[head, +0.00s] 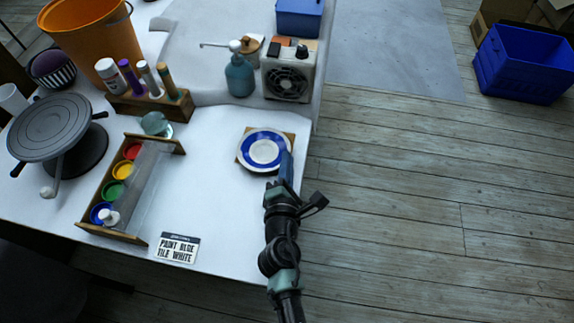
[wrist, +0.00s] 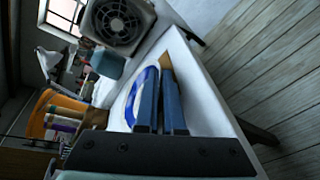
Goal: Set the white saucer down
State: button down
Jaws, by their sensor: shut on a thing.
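The white saucer (head: 264,149) has a broad blue ring and a white centre. It looks level over a brown square board (head: 289,136) near the table's right edge; I cannot tell whether it touches the board. My gripper (head: 287,158) reaches in from the front and is shut on the saucer's right rim. In the wrist view the two blue fingers (wrist: 160,76) stand close together, and part of the saucer (wrist: 133,98) shows left of them. The fingers hide the gripped stretch of rim.
A heater-like box with a fan grille (head: 288,80) and a teal spray bottle (head: 240,75) stand behind. A rack of paint pots (head: 120,185), a sign (head: 177,248) and a turntable (head: 52,127) lie left. The white table (head: 215,205) is clear in front of the saucer.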

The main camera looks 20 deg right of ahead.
jog(key=c, duration=1)
grip_release()
jog(key=shift+c, duration=0.2)
jog(key=shift+r, duration=0.1)
